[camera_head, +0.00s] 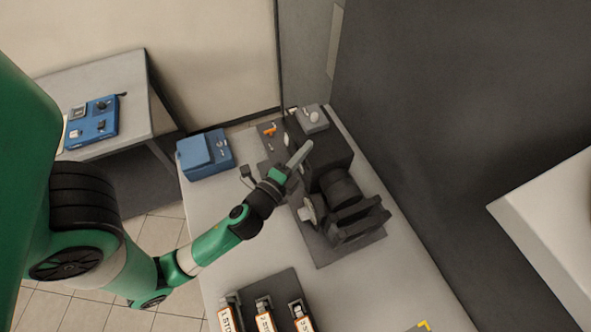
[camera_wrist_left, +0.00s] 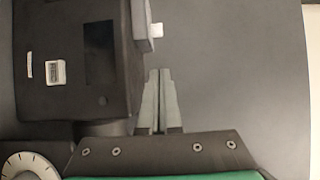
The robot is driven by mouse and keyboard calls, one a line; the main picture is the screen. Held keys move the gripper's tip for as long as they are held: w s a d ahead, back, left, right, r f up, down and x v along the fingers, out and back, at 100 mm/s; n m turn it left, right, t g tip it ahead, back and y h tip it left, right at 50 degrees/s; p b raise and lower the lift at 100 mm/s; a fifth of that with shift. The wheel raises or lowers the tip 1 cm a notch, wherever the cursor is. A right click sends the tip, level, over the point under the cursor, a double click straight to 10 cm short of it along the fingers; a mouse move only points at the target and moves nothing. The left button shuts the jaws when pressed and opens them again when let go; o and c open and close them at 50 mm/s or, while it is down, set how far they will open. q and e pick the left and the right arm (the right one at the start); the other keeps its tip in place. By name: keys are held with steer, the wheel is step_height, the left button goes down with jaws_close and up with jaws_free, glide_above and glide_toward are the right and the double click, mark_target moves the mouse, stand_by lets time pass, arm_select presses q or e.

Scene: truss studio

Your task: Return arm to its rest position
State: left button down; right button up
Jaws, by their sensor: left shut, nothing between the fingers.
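My left arm comes in from the left in the head view, with green links and dark joints. My left gripper (camera_head: 297,157) is over the table beside a dark machine (camera_head: 334,160). Its fingers are together and hold nothing. In the left wrist view the two pale fingers (camera_wrist_left: 158,88) lie side by side, just right of a dark box-shaped housing with a white label (camera_wrist_left: 55,72). Whether the fingers touch the machine cannot be told. My right gripper is not in view.
A blue box (camera_head: 205,153) stands at the table's back left. Several labelled holders sit on a dark mat (camera_head: 283,286) at the front. A grey box (camera_head: 312,118) is at the back. A dark wall (camera_head: 440,150) bounds the right. A side table (camera_head: 125,75) stands left.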

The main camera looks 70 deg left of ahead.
arm_select(q)
steer(key=b+v, duration=0.1)
steer(key=v, duration=0.4)
steer(key=shift+s+r, duration=0.1)
steer(key=shift+s, duration=0.2)
steer(key=shift+d, duration=0.1)
